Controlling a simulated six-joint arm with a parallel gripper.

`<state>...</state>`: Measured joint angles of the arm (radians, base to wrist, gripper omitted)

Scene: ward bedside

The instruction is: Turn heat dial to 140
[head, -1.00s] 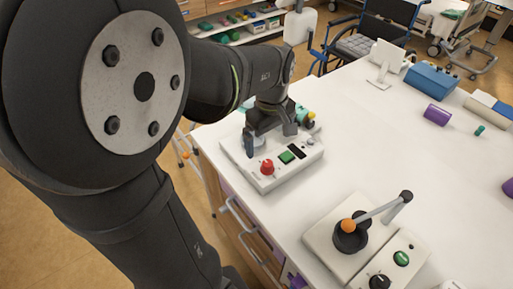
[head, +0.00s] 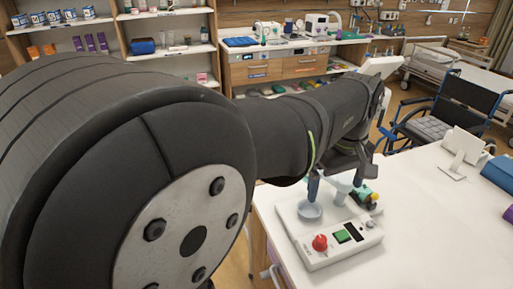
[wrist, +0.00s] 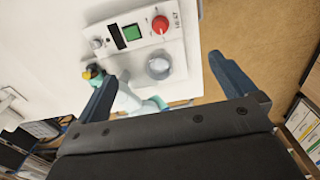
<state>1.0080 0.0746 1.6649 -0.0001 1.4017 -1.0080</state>
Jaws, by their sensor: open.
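A white control box (head: 330,252) stands at the near table corner. It carries a red dial (head: 320,242) with marks around it, a green button (head: 342,236), a dark display (head: 354,231) and a grey round disc (head: 310,210). In the wrist view the red dial (wrist: 160,24) and the grey disc (wrist: 158,68) show from above; the dial's numbers are too small to read. My gripper (head: 338,180) is open and empty above the box's far side. In the wrist view its blue fingers spread wide around the line of the grey disc, with the red dial beyond the fingertips.
A pale piece with a teal end (wrist: 128,98) lies beside the box near one finger. A yellow-and-green item (head: 370,197) is at the box's far right. The table between is clear.

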